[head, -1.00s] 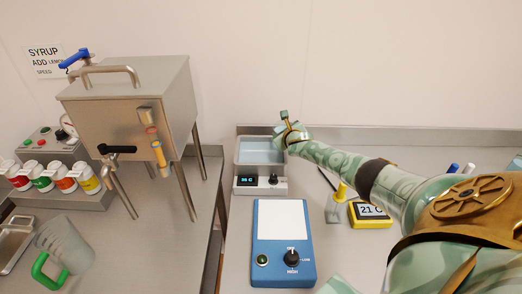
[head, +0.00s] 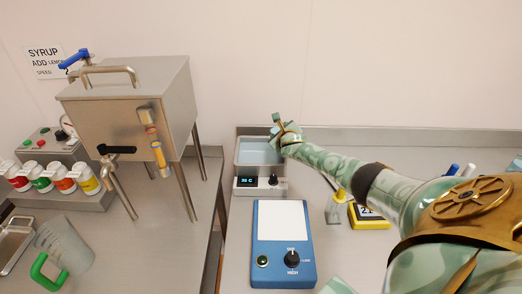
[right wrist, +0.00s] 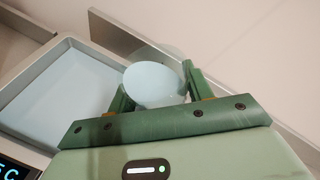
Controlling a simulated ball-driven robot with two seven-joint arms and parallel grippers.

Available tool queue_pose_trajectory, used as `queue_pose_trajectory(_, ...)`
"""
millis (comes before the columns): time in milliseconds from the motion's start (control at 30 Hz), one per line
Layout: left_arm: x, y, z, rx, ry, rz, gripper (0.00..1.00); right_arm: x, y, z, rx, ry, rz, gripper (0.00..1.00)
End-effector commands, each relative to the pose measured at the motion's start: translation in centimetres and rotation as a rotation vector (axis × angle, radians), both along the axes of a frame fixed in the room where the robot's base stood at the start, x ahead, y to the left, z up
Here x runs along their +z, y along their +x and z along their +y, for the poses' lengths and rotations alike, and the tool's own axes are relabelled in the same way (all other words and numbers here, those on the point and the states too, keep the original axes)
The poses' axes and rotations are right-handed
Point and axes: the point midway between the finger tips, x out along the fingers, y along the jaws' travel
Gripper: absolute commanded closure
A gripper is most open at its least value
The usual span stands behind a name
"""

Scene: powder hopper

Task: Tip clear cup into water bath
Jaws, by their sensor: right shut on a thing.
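The water bath (head: 240,190) is a grey box with an open basin of pale blue water, a display and a knob. It stands against the back wall, and its basin shows at left in the right wrist view (right wrist: 62,95). My right gripper (head: 279,121) is above the bath's back right corner. It is shut on the clear cup (right wrist: 155,86), whose pale blue round face shows between the green fingers. The cup is beside the basin in the wrist view. I cannot tell exactly how far it leans. My left gripper is not in view.
A blue hotplate (head: 284,265) with a white top stands in front of the bath. A yellow meter (head: 367,216) sits under my right arm. A steel hopper (head: 130,105) on legs, several capped bottles (head: 65,178) and a green-handled jug (head: 66,247) are at left.

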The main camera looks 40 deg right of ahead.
Motion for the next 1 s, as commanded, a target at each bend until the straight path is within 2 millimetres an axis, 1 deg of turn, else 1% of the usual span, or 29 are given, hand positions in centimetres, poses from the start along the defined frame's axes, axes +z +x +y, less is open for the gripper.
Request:
queue_pose_trajectory(300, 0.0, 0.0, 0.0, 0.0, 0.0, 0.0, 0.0, 0.2, 0.2, 0.4, 0.0, -0.039, 0.016, 0.74)
queue_pose_trajectory(1000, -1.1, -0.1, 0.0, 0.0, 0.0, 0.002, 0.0, -0.3, 0.2, 0.5, 0.0, -0.119, 0.05, 0.74)
